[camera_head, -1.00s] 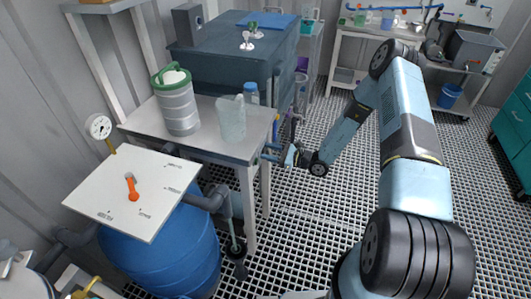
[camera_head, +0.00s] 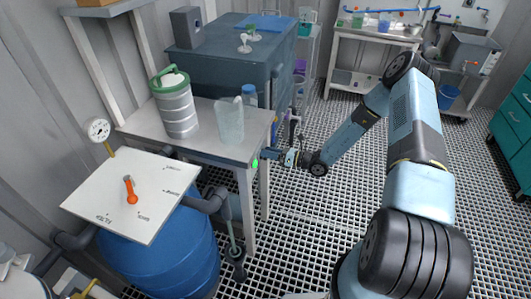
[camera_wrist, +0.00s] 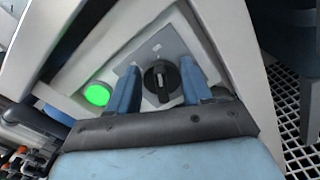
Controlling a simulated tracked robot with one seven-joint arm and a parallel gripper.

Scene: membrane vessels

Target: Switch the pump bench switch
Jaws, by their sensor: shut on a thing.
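The pump bench switch (camera_wrist: 161,82) is a black rotary knob with a pale mark, on a grey plate (camera_wrist: 176,46) in the wrist view. My gripper (camera_wrist: 158,78) has its two blue fingers on either side of the knob and is shut on it. A round green lamp (camera_wrist: 97,94) glows beside the plate; it also shows in the head view (camera_head: 255,163). In the head view my gripper (camera_head: 268,153) is at the end of the bench (camera_head: 215,143), where the arm's wrist hides the knob.
A green-lidded metal canister (camera_head: 176,105) and a clear jug (camera_head: 231,121) stand on the bench. A white panel with an orange lever (camera_head: 130,191) sits over a blue barrel (camera_head: 175,255). The grated floor (camera_head: 310,225) is clear in front.

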